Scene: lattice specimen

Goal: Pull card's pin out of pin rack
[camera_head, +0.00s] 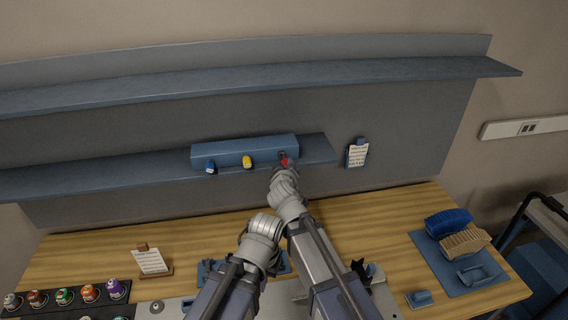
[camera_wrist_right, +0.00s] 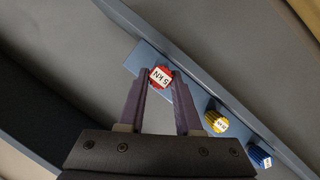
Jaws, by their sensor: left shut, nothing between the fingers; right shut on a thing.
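The pin rack (camera_head: 230,148) is a long blue block on the lower shelf. It carries a blue pin (camera_head: 211,168), a yellow pin (camera_head: 247,161) and a red pin (camera_head: 284,162) at its right end. In the right wrist view the red pin (camera_wrist_right: 160,76) has a white label, seemingly "N4 S". My right gripper (camera_wrist_right: 162,84) is shut on the red pin, close against the rack. My left gripper (camera_head: 262,232) is low over the desk, its fingertips hidden by its wrist. A card (camera_head: 151,260) stands on the desk at left; its writing is too small to read.
A clipboard (camera_head: 357,153) hangs on the back panel, right of the rack. Several coloured-top jars (camera_head: 63,296) stand at the desk's left front. A blue mat (camera_head: 445,264) at right holds brushes. Upper shelf (camera_head: 260,81) overhangs the rack. The desk right of my arms is partly clear.

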